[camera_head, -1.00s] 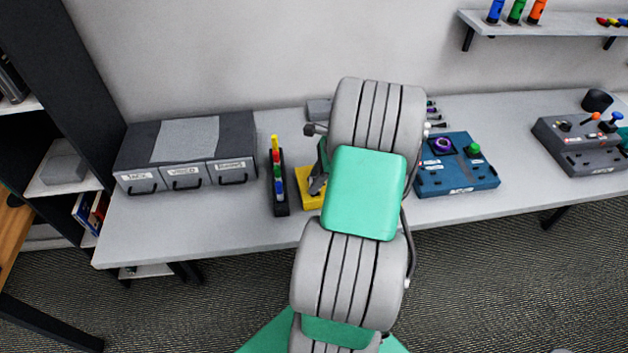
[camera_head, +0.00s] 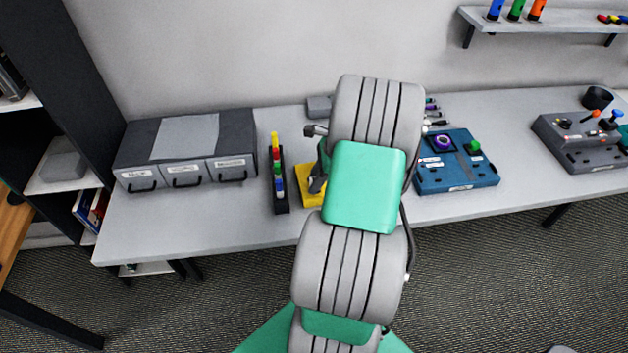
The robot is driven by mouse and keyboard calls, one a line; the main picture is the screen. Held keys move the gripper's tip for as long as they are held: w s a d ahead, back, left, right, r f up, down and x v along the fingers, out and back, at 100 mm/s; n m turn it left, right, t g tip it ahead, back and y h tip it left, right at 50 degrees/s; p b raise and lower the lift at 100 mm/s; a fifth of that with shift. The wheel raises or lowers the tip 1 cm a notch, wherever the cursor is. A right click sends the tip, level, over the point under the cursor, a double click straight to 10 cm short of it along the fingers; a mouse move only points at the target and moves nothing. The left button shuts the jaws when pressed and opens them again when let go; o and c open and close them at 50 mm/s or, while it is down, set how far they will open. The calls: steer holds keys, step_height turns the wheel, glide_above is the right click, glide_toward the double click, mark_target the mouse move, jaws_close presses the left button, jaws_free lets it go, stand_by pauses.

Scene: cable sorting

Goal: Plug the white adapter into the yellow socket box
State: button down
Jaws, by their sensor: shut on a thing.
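The yellow socket box (camera_head: 308,196) sits on the grey table, just right of the dark strip with coloured plugs. Its right part is hidden behind my arm. My gripper (camera_head: 317,184) shows only in part at the left edge of my arm, over the yellow box. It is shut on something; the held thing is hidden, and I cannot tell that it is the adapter. The white adapter is not visible. Whether anything touches the box's sockets cannot be told.
A dark strip (camera_head: 281,207) with coloured pieces stands left of the box. A grey three-drawer unit (camera_head: 185,150) is at the back left. A blue panel device (camera_head: 457,163) and a grey control box (camera_head: 583,150) stand right. The table's front left (camera_head: 180,230) is clear.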

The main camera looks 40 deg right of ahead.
steer(key=shift+f, duration=0.45)
stand_by(0.5)
steer(key=c, duration=1.3)
jaws_free()
steer(key=o, duration=0.6)
steer(key=shift+s+a+f, duration=0.15)
step_height(320, 180, up, 4)
steer(key=p, duration=0.3)
steer(key=shift+p, duration=0.4)
steer(key=shift+r, duration=1.7)
